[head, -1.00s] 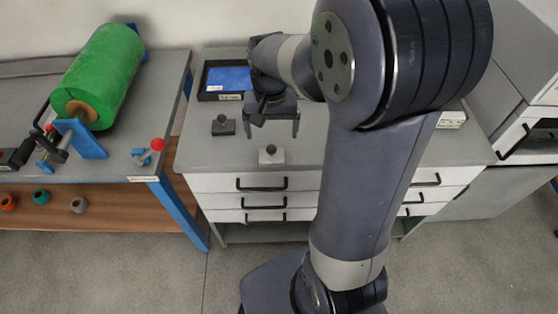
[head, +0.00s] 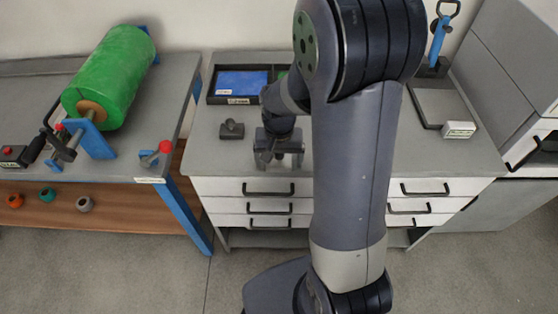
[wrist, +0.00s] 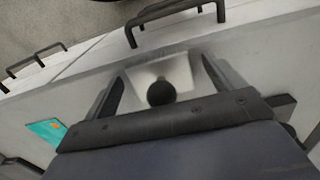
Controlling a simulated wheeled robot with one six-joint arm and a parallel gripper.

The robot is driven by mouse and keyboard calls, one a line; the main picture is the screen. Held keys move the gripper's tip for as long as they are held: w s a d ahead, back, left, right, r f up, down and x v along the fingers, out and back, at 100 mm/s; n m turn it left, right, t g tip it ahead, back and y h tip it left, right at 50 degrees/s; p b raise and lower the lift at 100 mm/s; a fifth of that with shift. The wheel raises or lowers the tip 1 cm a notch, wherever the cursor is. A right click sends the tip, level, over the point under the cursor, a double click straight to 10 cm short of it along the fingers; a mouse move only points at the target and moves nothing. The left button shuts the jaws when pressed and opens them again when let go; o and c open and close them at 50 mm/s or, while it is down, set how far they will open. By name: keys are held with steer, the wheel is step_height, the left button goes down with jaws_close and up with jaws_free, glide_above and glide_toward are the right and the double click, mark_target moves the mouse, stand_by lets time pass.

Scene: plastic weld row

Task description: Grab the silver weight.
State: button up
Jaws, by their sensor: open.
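The silver weight (wrist: 176,68), a light block with a dark round knob, shows in the wrist view between the two fingers of my gripper (wrist: 163,72). The fingers are apart, one on each side, with gaps to the weight. In the head view my gripper (head: 279,160) hangs over the front part of the drawer bench, and it hides the silver weight there. How far the fingertips are above the benchtop is hard to tell.
A dark weight (head: 232,130) stands left of my gripper on the bench (head: 215,158). A black tray (head: 212,96) with a blue sheet lies behind. A press-like device (head: 440,105) stands at the right. A green roll (head: 112,75) is on the left table.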

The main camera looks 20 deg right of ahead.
steer(key=shift+w+r, duration=0.1)
steer(key=c, duration=1.5)
steer(key=shift+c, duration=0.2)
